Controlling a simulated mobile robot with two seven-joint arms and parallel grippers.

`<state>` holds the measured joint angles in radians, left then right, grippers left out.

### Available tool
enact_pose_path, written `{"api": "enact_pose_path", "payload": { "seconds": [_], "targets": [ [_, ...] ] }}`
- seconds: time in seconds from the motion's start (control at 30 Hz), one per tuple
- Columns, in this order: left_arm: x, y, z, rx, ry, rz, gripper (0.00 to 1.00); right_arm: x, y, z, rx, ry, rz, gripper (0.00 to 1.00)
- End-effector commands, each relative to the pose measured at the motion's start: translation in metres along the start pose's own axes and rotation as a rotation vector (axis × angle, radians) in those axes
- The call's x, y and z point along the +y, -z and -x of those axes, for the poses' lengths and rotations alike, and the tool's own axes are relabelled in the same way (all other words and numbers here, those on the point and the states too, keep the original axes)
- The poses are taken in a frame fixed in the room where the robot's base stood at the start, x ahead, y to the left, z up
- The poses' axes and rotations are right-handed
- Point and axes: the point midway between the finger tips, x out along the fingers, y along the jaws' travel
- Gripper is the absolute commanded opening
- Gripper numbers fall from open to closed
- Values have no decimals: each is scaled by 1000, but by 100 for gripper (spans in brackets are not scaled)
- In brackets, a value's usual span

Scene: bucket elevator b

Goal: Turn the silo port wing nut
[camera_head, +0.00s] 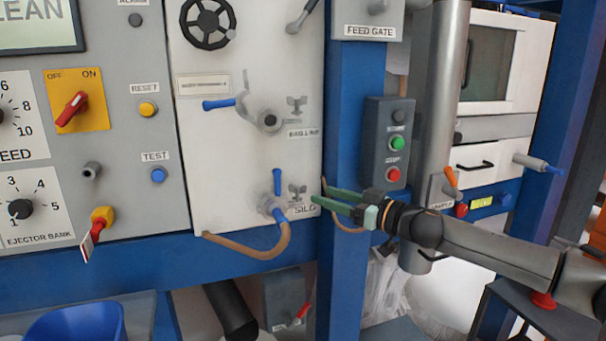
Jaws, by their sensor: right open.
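The silo port wing nut (297,191) is a small grey nut on the white panel, just above the SILO label (305,210). Beside it on the left is the silo port (272,206), with a blue lever above and a blue-ended tan hose below. My right gripper (318,196) reaches in from the right with its green fingers open. In the picture its fingertips are just right of the wing nut, and no contact shows. The depth gap cannot be told. My left gripper is not in view.
A second wing nut (296,105) sits higher, by the bag line port (269,121). A blue post (349,130) stands right of the panel, behind my gripper. A button box (388,142) is mounted above my right gripper. The tan hose (270,252) loops below the silo port.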

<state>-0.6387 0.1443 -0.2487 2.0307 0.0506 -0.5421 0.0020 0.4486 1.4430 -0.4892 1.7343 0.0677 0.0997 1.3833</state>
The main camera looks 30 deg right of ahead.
Motion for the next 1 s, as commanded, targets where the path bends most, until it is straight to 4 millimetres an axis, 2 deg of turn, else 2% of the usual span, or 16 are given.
{"api": "enact_pose_path", "payload": {
  "seconds": [0.03, 0.27, 0.47, 0.6, 0.77, 1.0],
  "targets": [
    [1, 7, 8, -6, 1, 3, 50, 0, 7, -5, 2, -1, -4, 55],
    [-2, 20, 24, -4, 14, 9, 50, -1, 7, -26, 2, 1, -3, 55],
    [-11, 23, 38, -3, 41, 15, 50, -1, 6, -53, 2, 0, -1, 55],
    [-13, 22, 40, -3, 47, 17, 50, 0, 2, -67, 2, -1, -2, 55],
    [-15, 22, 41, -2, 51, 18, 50, 0, 0, -74, 0, 1, 0, 55],
    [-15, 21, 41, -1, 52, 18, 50, 0, -1, -76, -1, 0, 1, 55]
  ]
}}
